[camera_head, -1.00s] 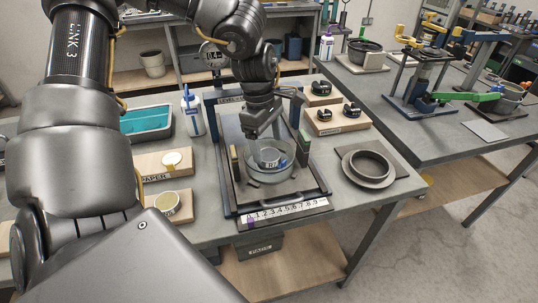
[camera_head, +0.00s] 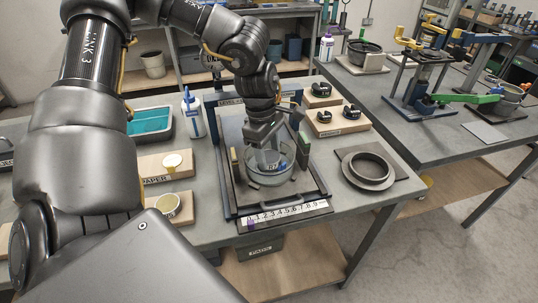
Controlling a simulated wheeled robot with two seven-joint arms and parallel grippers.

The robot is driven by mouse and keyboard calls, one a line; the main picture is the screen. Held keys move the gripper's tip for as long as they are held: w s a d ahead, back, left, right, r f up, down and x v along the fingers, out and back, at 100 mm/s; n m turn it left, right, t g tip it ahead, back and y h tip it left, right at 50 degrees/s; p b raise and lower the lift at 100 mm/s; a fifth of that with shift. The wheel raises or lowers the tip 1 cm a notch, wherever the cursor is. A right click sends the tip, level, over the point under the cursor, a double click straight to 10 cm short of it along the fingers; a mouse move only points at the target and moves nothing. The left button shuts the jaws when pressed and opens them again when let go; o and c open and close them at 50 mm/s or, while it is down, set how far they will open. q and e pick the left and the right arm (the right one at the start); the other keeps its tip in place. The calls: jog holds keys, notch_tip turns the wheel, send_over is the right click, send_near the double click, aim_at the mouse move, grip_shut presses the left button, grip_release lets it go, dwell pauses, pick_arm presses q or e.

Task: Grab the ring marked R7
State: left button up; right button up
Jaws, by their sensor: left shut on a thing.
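A clear, round ring (camera_head: 272,181) stands on the framed plate (camera_head: 240,194) in the middle of the bench. A small blue and white mark shows on it, too small to read. My left gripper (camera_head: 268,160) comes down from above and reaches into the ring's opening. It is shut on the ring, and its fingertips are partly hidden behind the clear wall. My right gripper is not in view.
A numbered scale strip (camera_head: 288,212) lies along the plate's front. A dark round ring (camera_head: 367,170) sits on a mat to the right. Wooden blocks (camera_head: 330,127) stand behind. A glue bottle (camera_head: 193,115) and a teal tray (camera_head: 150,123) are to the left.

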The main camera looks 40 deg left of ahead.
aim_at(269, 156)
pick_arm(q)
notch_tip(269, 156, up, 10)
jog(key=shift+b, duration=0.4)
dwell(0.3)
